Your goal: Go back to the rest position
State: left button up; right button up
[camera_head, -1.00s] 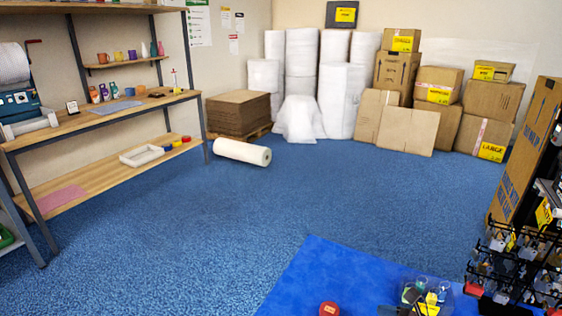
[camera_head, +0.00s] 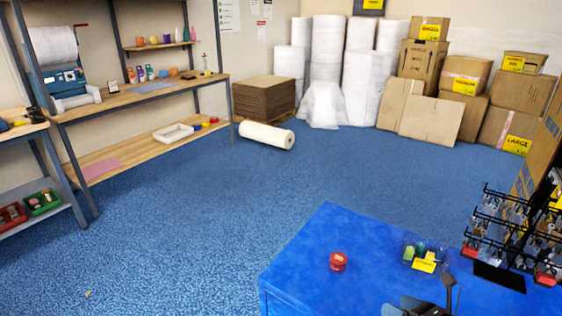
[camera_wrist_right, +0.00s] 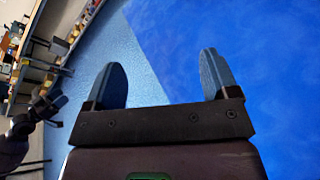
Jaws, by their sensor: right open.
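My right gripper (camera_head: 428,304) shows at the bottom edge of the head view, in front of the blue-covered table (camera_head: 320,250). In the right wrist view its two fingers (camera_wrist_right: 160,82) stand wide apart with nothing between them. Beyond them are the blue table top (camera_wrist_right: 270,60) and the blue floor. A dark jointed part of my own body shows at the left of the right wrist view. My left gripper does not show in the head view.
On the blue table are a round red item (camera_head: 338,261), a clear bin with a yellow label (camera_head: 424,254) and a black hook rack (camera_head: 505,235). Shelving (camera_head: 150,98) stands at the left, cartons (camera_head: 430,110) at the back.

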jog(key=s+f+n+h, duration=0.4)
jog(key=s+n, duration=0.6)
jog(key=n, duration=0.7)
jog(key=s+f+n+h, duration=0.4)
jog(key=s+n, duration=0.7)
jog(key=n, duration=0.6)
jog(key=shift+f+h, duration=0.25)
jog(key=shift+h, duration=0.45)
